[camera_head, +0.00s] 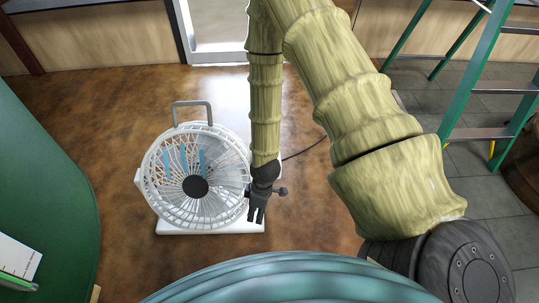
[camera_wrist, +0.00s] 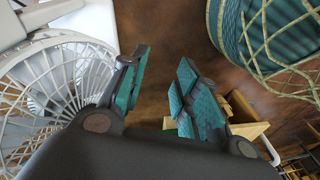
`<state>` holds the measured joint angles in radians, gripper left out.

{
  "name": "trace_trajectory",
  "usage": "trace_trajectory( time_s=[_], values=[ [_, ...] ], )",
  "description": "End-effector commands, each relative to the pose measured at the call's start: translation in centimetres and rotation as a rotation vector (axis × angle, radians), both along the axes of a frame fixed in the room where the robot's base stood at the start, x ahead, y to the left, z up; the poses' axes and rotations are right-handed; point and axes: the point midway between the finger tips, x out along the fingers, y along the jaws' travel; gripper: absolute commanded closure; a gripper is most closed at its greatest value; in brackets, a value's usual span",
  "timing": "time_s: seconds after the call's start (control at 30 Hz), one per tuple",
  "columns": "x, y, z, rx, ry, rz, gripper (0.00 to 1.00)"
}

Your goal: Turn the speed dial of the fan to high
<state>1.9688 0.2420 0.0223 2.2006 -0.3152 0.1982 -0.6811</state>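The white fan (camera_head: 172,207) stands on the brown floor left of centre in the head view. It has a round wire cage, a dark hub, a grey top handle and a white base (camera_head: 210,228). My gripper (camera_head: 256,217) hangs at the right side of the cage, pointing down, very close to it; I cannot tell if they touch. In the wrist view the fan's cage (camera_wrist: 60,78) fills the left side, beside my left finger. My gripper's teal-padded fingers (camera_wrist: 160,85) stand apart with only floor between them. I cannot make out the speed dial in either view.
A dark cord (camera_head: 305,150) runs over the floor behind my arm. A green ladder (camera_head: 463,100) stands at the right. A large green surface (camera_head: 45,180) fills the left edge. The brown floor (camera_head: 115,110) left of and behind the fan is clear.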

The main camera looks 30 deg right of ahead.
Motion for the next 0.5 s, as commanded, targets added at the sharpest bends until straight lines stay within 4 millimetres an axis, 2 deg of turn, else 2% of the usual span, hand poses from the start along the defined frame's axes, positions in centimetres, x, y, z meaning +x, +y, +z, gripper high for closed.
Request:
trace_trajectory(
  time_s=[0.03, 0.2, 0.4, 0.5],
  values=[
    [2.8, -0.9, -0.6, 0.008, -0.03, 0.099, 0.69],
    [10.0, -4.8, 0.8, 0.0, -0.099, 0.477, 0.69],
    [17.0, -11.3, 3.9, -0.06, -0.149, 0.894, 0.69],
    [19.3, -14.5, 5.7, -0.095, -0.152, 1.057, 0.69]
  ],
)
